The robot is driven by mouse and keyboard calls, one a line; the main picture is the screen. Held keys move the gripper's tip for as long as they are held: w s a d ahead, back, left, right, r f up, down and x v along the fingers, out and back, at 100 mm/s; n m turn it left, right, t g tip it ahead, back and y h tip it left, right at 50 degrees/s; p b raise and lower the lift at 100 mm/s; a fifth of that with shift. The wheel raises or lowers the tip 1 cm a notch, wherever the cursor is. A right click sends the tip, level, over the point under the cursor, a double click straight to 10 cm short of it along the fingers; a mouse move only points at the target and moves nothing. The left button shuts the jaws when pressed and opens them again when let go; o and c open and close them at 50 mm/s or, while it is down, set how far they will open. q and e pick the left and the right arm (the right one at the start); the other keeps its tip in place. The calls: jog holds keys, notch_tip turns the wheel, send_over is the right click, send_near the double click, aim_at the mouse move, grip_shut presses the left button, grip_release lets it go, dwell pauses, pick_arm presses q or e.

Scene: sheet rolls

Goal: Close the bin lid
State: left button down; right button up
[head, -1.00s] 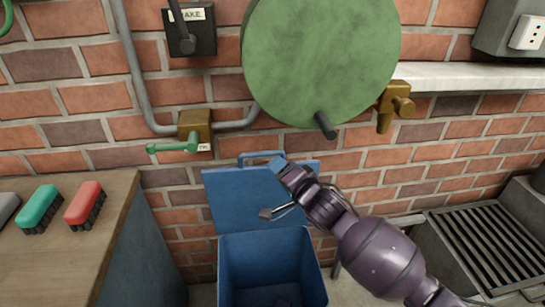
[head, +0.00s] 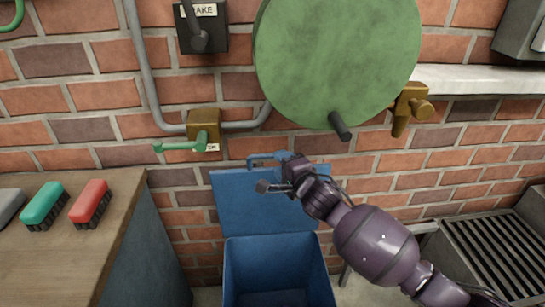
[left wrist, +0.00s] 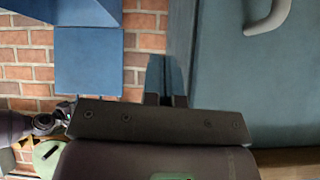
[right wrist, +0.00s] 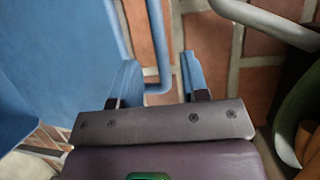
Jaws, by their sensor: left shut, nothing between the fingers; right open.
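The blue bin (head: 285,250) stands open against the brick wall. Its blue lid (head: 255,205) is raised upright behind the opening, with a blue bar handle (head: 258,163) along its top edge. My right gripper (head: 274,175) is open at the lid's top edge, near the handle. In the right wrist view, the handle (right wrist: 164,70) appears between the open fingers (right wrist: 160,76), beside the lid (right wrist: 50,50); I cannot tell whether they touch. My left gripper (left wrist: 166,80) is shut and empty, outside the head view. The left wrist view also shows the lid (left wrist: 88,62).
A wooden-topped counter (head: 40,265) with a green brush (head: 45,205) and a red brush (head: 90,203) stands left. A green disc (head: 335,60), a brass tap (head: 410,105) and a pipe valve (head: 203,125) are above the bin. A slatted drainer (head: 495,250) is right.

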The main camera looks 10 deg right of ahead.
jog(key=shift+b+x, duration=0.6)
jog(key=shift+x, duration=1.95)
grip_shut()
